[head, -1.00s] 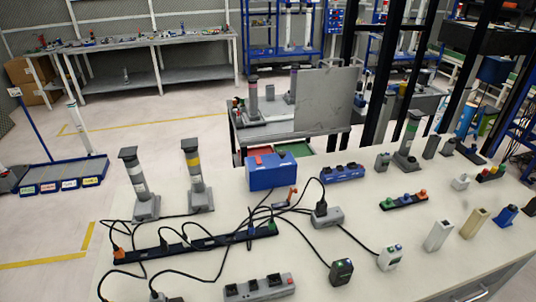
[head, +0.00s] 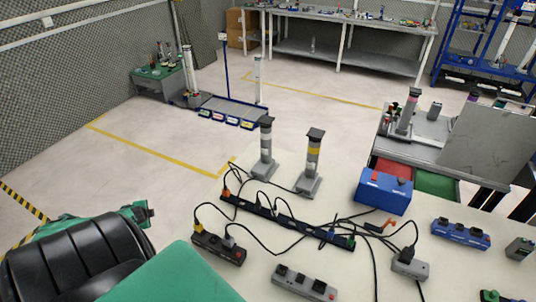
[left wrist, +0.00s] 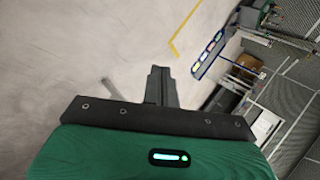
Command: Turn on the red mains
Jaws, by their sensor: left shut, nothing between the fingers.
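No single item clearly stands out as the red mains. A dark short power strip (head: 218,249) has a small red part at its right end and plugs in it. A grey power strip (head: 304,284) beside it has a red part at its right end. A blue box (head: 383,191) with a red piece on top stands further right. A long black power strip (head: 285,222) lies behind, with several plugs and cables. My left gripper (left wrist: 161,86) is shut and empty in the left wrist view, above pale floor and away from these things. My right gripper is not in view.
Two grey posts (head: 314,160) stand behind the strips. Black cables loop across the pale bench. A blue socket block (head: 460,234) and a grey block (head: 410,265) sit to the right. Behind is open floor with yellow lines and a low blue trolley (head: 233,112).

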